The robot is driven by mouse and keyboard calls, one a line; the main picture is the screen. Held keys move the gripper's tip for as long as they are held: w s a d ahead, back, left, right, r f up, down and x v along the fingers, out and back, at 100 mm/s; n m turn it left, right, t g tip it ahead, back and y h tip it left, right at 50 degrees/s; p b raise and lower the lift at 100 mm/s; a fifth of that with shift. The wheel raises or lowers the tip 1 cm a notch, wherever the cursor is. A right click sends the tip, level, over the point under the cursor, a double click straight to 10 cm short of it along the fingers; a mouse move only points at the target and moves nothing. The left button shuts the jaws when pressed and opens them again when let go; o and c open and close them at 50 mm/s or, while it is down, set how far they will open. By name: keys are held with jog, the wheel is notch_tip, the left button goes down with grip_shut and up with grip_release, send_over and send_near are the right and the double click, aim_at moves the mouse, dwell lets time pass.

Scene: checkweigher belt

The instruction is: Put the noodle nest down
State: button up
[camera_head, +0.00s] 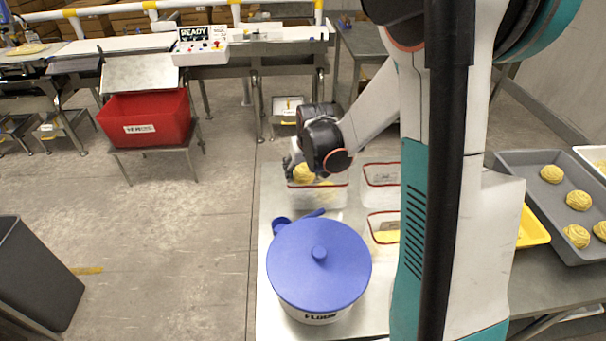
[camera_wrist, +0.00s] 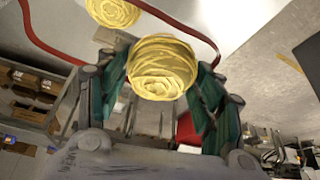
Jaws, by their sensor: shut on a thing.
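The noodle nest (camera_wrist: 163,70) is a round, yellow coil. In the wrist view my gripper (camera_wrist: 163,82) is shut on it, with a teal finger on each side. In the head view my gripper (camera_head: 296,168) is over a clear, open container (camera_head: 318,196) on the steel table, and a yellow nest (camera_head: 304,174) shows at its fingers. A second yellow nest (camera_wrist: 112,10) shows at the top of the wrist view, beside a red rim (camera_wrist: 45,40). I cannot tell whether the held nest touches anything.
Two more clear, red-rimmed containers (camera_head: 381,186) stand to the right. A blue-lidded flour tub (camera_head: 319,265) and a blue scoop (camera_head: 283,225) are in front. A grey tray (camera_head: 530,200) holds several nests at the right. A red bin (camera_head: 147,118) stands by the belt.

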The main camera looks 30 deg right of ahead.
jog(key=shift+f, duration=0.5)
jog(key=shift+f+b, duration=0.5)
jog(key=shift+f, duration=0.1)
jog(key=o, duration=1.2)
jog(key=shift+r+p, duration=0.4)
jog(key=shift+r, duration=0.15)
jog(key=p+v, duration=0.3)
jog(key=v, duration=0.9)
jog(key=shift+p, duration=0.4)
jog(key=shift+w+r, duration=0.1)
